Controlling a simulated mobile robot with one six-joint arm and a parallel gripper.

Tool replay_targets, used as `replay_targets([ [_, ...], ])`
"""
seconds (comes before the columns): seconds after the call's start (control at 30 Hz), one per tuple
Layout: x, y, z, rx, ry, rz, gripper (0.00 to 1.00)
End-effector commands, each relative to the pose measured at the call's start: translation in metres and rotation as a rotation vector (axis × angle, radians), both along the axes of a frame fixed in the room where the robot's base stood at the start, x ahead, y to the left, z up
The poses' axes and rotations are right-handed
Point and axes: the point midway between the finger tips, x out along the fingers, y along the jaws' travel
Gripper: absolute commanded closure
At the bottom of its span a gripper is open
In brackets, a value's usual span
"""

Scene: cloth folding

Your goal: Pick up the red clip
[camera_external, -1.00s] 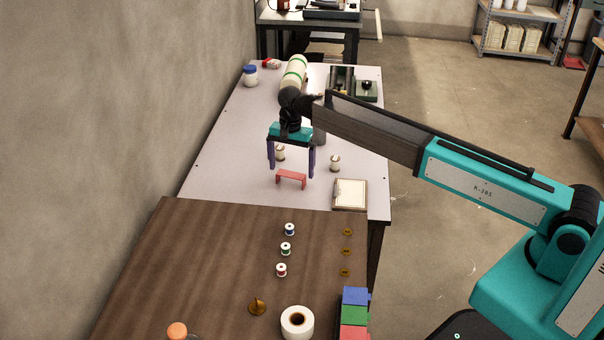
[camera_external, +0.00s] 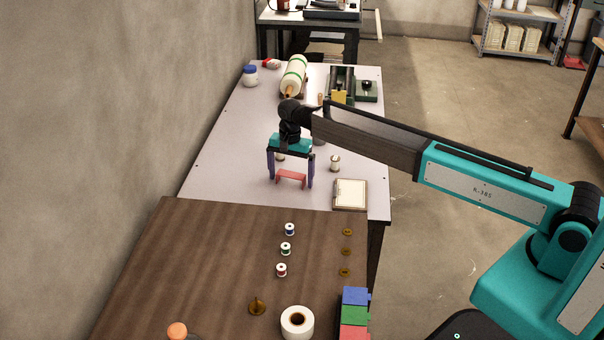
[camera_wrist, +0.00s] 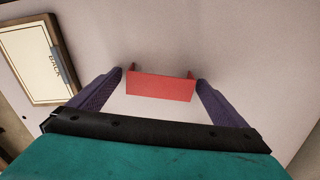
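The red clip (camera_external: 291,176) is a small bracket-shaped piece standing on the light table, near its front edge. In the wrist view the red clip (camera_wrist: 161,86) shows its flat top between the two purple fingers. My gripper (camera_external: 290,184) is open, pointing down, with one finger on each side of the clip. In the wrist view my gripper (camera_wrist: 160,78) shows a small gap between each finger and the clip's ends. I cannot tell exactly how low the fingertips are against the table.
A brown table (camera_external: 190,260) with thread spools, a white roll (camera_external: 297,323) and coloured blocks (camera_external: 355,315) is in front. A cream roll (camera_external: 294,76) lies farther back.

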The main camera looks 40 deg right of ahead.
Motion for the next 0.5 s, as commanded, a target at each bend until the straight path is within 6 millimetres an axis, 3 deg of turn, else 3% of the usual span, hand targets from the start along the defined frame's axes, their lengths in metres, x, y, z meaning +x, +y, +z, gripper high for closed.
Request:
replay_targets([
  [0.03,0.0000,0.0000,0.0001,0.000,0.000,0.000,0.10],
  [0.27,0.0000,0.0000,0.0001,0.000,0.000,0.000,0.46],
  [0.5,0.0001,0.0001,0.0003,0.000,0.000,0.000,0.47],
])
